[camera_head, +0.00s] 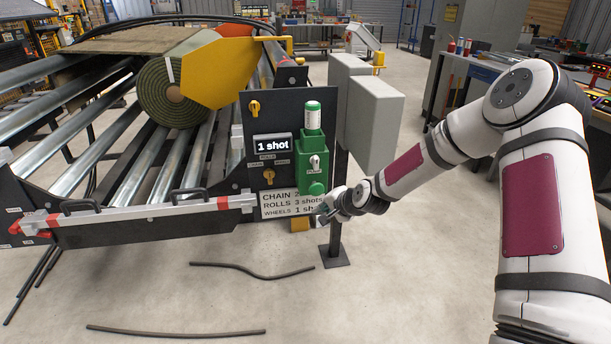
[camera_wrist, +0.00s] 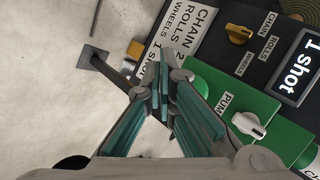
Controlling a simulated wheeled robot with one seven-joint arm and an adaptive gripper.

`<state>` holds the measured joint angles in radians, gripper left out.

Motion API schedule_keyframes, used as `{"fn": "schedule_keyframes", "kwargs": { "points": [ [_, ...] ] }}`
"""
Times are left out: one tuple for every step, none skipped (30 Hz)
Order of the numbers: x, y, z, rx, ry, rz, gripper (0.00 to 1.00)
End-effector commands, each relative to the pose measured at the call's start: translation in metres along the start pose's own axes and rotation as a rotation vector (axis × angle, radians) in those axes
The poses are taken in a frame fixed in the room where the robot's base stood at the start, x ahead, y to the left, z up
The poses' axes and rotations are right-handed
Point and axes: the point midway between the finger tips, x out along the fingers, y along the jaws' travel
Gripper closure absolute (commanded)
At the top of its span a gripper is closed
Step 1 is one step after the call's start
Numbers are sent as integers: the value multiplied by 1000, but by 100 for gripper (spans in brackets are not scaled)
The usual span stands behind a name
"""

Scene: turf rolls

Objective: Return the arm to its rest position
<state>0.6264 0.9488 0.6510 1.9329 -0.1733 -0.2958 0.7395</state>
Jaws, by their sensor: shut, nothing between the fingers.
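My arm (camera_head: 416,164) reaches from the right of the head view towards the machine's control panel. My gripper (camera_head: 325,212) is beside the lower right of the panel, near the foot of the green pump unit (camera_head: 313,172). In the wrist view my gripper (camera_wrist: 165,85) is shut and empty, its teal-lined fingers together at the tips. The pump unit (camera_wrist: 205,82) with its white knob (camera_wrist: 248,126) lies right of the fingers there. Whether the fingers touch the panel, I cannot tell.
The black panel (camera_head: 262,120) carries a display reading "1 shot" (camera_head: 273,142) and yellow knobs. Grey boxes (camera_head: 375,120) stand on a post behind my gripper. A roller machine with a turf roll (camera_head: 170,95) fills the left. Hoses (camera_head: 250,270) lie on otherwise open floor in front.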

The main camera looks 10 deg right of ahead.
Motion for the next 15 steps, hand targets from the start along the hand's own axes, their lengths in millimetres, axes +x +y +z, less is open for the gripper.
{"fn": "schedule_keyframes", "kwargs": {
  "points": [
    [-5,-3,2,-23,-4,10,100],
    [-9,-5,4,-42,-9,21,100],
    [-15,-7,6,-74,-15,38,100],
    [-21,-9,8,-103,-22,55,100],
    [-28,-10,11,-134,-29,74,100],
    [-39,-12,14,-179,-39,102,100],
    [-48,-14,17,-213,-46,124,100],
    [-57,-15,20,-248,-54,147,100],
    [-70,-17,23,-291,-63,178,100],
    [-79,-18,26,-324,-70,201,100],
    [-89,-19,28,-353,-75,223,100],
    [-103,-20,31,-393,-84,253,100],
    [-113,-21,33,-421,-89,275,100],
    [-124,-22,35,-449,-94,297,100],
    [-138,-23,38,-483,-101,325,100]
  ]
}}
